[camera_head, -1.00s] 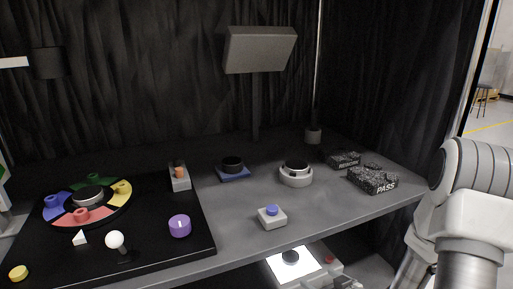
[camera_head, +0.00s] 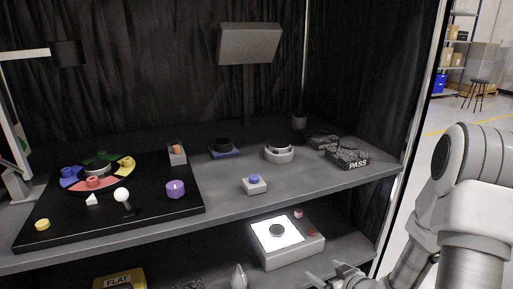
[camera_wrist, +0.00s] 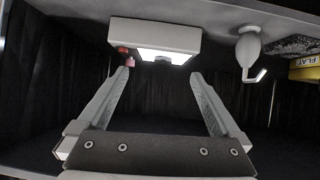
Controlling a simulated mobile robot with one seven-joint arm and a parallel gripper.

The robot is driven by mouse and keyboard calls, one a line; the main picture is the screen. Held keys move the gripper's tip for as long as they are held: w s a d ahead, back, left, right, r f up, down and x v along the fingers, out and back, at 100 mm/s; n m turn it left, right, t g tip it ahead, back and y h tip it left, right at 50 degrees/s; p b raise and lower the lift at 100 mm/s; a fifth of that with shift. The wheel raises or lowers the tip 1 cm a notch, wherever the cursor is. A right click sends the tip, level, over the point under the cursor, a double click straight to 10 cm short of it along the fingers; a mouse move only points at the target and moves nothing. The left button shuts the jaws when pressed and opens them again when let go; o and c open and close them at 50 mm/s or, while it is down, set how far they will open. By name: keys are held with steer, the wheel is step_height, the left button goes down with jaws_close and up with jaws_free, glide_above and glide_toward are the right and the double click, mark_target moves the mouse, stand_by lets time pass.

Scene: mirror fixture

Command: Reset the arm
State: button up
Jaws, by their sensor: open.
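My gripper (camera_wrist: 160,77) is open and empty in the wrist view, its two fingers spread apart. In the head view, part of my gripper (camera_head: 335,275) shows at the bottom edge, in front of the lower shelf. The white box with a lit top (camera_head: 277,240) rests on the lower shelf, near my gripper. It also shows in the wrist view (camera_wrist: 125,32), beyond the fingertips; I cannot tell the exact gap. My grey-white arm fills the right side of the head view.
The upper shelf (camera_head: 230,212) holds a black board (camera_head: 140,215), a grey ring fixture (camera_head: 279,154), a blue-button box (camera_head: 254,186) and speckled PASS blocks (camera_head: 347,157). A yellow FLAT box (camera_head: 120,279) and a white bulb-shaped item (camera_head: 239,277) are on the lower shelf. Open floor lies right.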

steer(key=s+d+r+m+g+h, duration=0.1)
steer(key=s+r+h, duration=0.15)
steer(key=r, duration=0.55)
steer(key=s+d+r+m+g+h, duration=0.1)
steer(key=d+r+g+h, duration=0.15)
steer(key=r, duration=0.45)
steer(key=s+a+r+m+g, duration=0.1)
steer(key=s+a+r, duration=0.25)
steer(key=s, duration=0.25)
steer(key=s+a+r+m+y, duration=0.1)
steer(key=s+a+r, duration=0.1)
steer(key=s+r, duration=0.35)
steer(key=s+a+r+m+g, duration=0.1)
steer(key=s+a+r, duration=0.15)
steer(key=s, duration=0.45)
step_height(320, 180, up, 22)
steer(key=p, duration=2.2)
steer(key=shift+a+f+p, duration=0.2)
steer(key=shift+p, duration=0.2)
